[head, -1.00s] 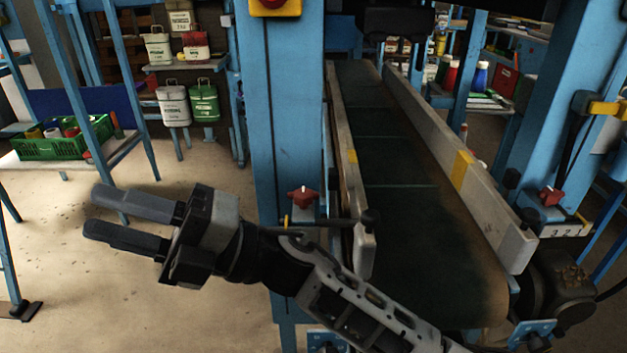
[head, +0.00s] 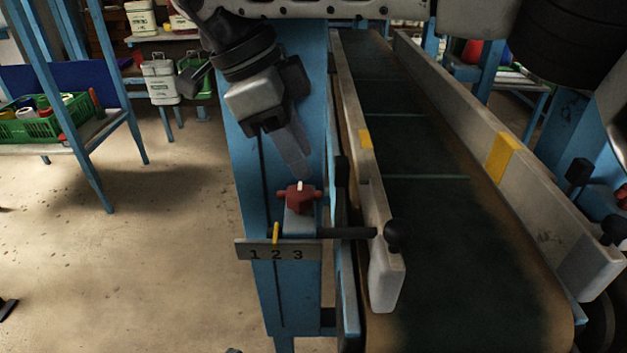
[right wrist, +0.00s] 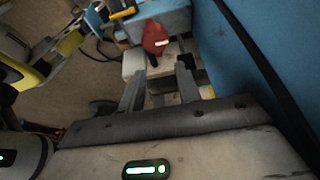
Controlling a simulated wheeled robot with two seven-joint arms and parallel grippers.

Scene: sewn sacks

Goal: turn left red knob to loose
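The left red knob (head: 299,197) sits on a grey block on the blue post, its wings spread left and right. A pale mark on its top points away from me. My right gripper (head: 296,163) is just above and behind it, pointing down, with one finger clearly visible. In the right wrist view the red knob (right wrist: 155,38) shows beyond the gap between the fingertips of my right gripper (right wrist: 160,72). The fingers are apart and empty, and I see no clear contact. My left gripper is not in view.
A scale plate (head: 278,252) marked 1 2 3 with a yellow pointer (head: 276,233) sits below the knob. A black-ended rod (head: 350,233) runs to the guide rail (head: 383,262) beside the conveyor belt (head: 450,260). Open floor (head: 130,270) lies left.

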